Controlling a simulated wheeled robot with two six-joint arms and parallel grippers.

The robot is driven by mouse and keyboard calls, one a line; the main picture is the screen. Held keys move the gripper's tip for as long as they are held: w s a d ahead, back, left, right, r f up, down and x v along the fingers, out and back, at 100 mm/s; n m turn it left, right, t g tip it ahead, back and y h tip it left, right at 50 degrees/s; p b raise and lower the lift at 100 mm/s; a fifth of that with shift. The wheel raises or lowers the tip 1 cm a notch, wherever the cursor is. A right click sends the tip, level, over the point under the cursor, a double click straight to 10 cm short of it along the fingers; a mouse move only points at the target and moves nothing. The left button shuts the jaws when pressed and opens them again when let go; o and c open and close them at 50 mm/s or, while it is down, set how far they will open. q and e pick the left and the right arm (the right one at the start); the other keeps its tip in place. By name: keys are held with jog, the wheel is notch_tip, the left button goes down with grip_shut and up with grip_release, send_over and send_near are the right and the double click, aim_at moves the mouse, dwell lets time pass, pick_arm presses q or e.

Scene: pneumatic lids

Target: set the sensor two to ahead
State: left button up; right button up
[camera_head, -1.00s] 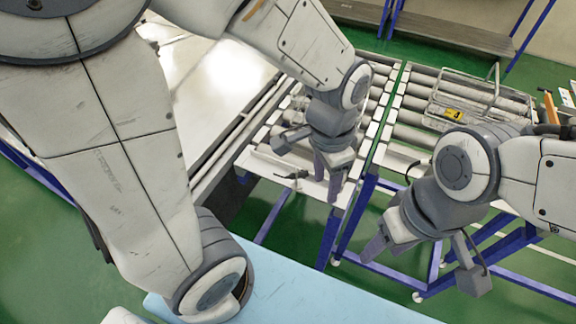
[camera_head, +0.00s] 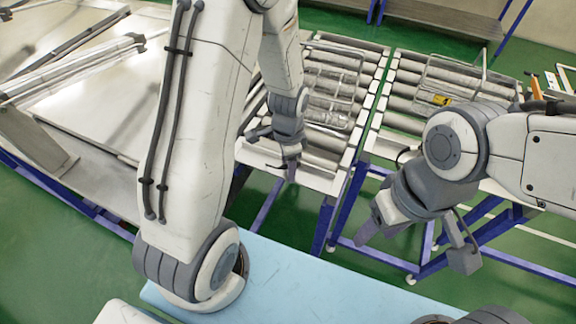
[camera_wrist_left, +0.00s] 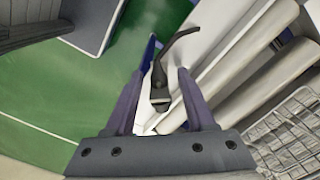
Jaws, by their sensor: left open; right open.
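A small dark sensor with a thin bent arm (camera_wrist_left: 160,92) sits on the white end of a roller conveyor in the left wrist view. It lies between the two fingers of my left gripper (camera_wrist_left: 159,82). The fingers are open and stand on either side of it; I cannot tell whether they touch it. In the head view my left gripper (camera_head: 291,170) is at the near end of the left conveyor (camera_head: 325,180) and largely hides the sensor. No number is readable on it. My right gripper (camera_head: 382,225) is open and empty, low in front of the right conveyor (camera_head: 385,148).
Wire baskets stand on the left conveyor (camera_head: 338,92) and the right conveyor (camera_head: 465,72), the right one with a yellow tag (camera_head: 442,100). A metal table (camera_head: 90,100) is at left. Green floor (camera_head: 300,225) is open in front of the blue conveyor legs.

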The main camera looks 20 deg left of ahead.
pick_arm(q)
jog(key=shift+f, duration=0.4)
grip_shut()
jog(key=shift+n, duration=0.3)
jog(key=n, duration=0.9)
dwell(0.6)
